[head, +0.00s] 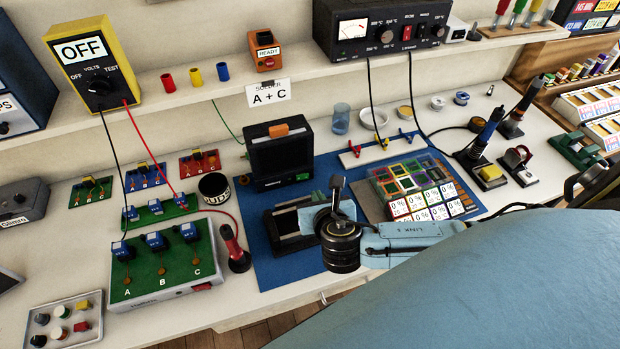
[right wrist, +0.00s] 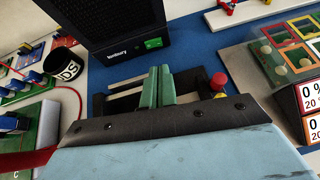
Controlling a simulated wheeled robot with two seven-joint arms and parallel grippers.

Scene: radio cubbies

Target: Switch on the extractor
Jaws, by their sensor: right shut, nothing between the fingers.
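The extractor (head: 281,160) is a black upright box with an orange piece on top, standing at the back of the blue mat. Its green switch (head: 303,177) is at the lower right of its front. In the right wrist view the extractor (right wrist: 115,20) is at the top and its green switch (right wrist: 153,43) shows clearly; the marking on it is too small to read. My right gripper (head: 337,184) is shut and empty, in front and to the right of the extractor. In the right wrist view its fingertips (right wrist: 158,72) point toward the switch, apparently apart from it. My left gripper is out of view.
A black holder (head: 290,222) lies below my right gripper on the blue mat (head: 265,265). A tray of coloured compartments (head: 400,180) is to the right. A dark mug (head: 214,188) and a red-handled tool (head: 234,245) stand to the left. A shelf (head: 200,85) runs above.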

